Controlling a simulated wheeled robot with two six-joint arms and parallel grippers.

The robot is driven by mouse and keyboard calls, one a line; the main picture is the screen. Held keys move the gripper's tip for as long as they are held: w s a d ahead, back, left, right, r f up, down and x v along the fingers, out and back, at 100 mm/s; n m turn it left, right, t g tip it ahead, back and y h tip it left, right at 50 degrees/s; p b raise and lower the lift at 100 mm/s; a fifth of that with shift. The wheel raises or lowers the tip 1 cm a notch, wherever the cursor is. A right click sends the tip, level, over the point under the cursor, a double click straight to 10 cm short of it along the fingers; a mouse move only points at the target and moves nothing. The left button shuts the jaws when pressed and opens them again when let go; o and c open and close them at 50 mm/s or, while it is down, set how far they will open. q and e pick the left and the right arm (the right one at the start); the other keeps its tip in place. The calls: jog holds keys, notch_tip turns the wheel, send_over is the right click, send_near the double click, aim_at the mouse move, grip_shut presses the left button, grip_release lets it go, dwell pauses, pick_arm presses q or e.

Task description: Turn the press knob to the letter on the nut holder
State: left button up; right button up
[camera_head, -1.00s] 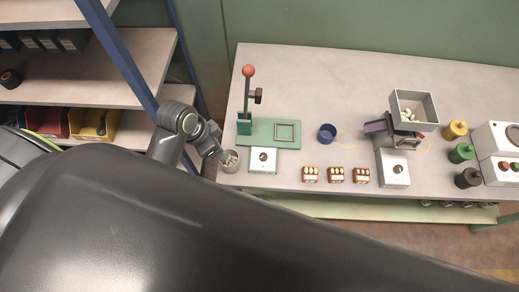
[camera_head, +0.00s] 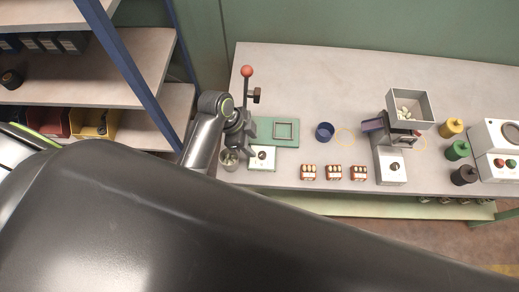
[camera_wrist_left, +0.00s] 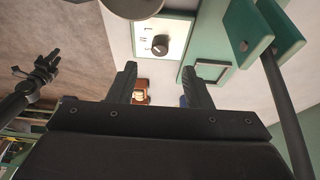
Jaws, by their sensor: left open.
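The press knob (camera_head: 262,154) is a small dark knob on a white plate in front of the green press (camera_head: 265,131). It also shows in the left wrist view (camera_wrist_left: 160,45), with marks around it too small to read. Three small red-and-white nut holders (camera_head: 333,172) stand in a row right of it; their letters cannot be read. One holder (camera_wrist_left: 140,92) shows between my left fingers. My left gripper (camera_wrist_left: 160,70) is open and empty, above the table by the knob plate. A black gripper, seemingly my right one (camera_wrist_left: 40,75), shows small at the left; its jaws are unclear.
The press lever with a red ball (camera_head: 247,71) rises close beside my left gripper. A grey cup with nuts (camera_head: 229,160) stands left of the plate. A blue cup (camera_head: 325,132), a hopper (camera_head: 410,106) and weights stand to the right. The back of the table is clear.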

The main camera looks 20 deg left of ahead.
aim_at(262, 155)
pick_arm(q)
jog(key=shift+x, duration=3.5)
grip_shut()
jog(key=shift+s+r+n+t+p, duration=0.2)
jog(key=shift+n+t+p, duration=0.2)
jog(key=shift+n+p, duration=0.8)
jog(key=shift+d+n+t+y+p, duration=0.15)
jog(key=shift+n+t+y+p, duration=0.25)
jog(key=shift+n+p, duration=0.7)
jog(key=shift+f+n+p, duration=0.1)
jog(key=shift+n+p, duration=0.25)
jog(key=shift+n, duration=0.35)
jog(key=shift+s+d+f+n+t+y, duration=0.1)
jog(key=shift+n+t+y, duration=0.5)
jog(key=shift+n, duration=0.8)
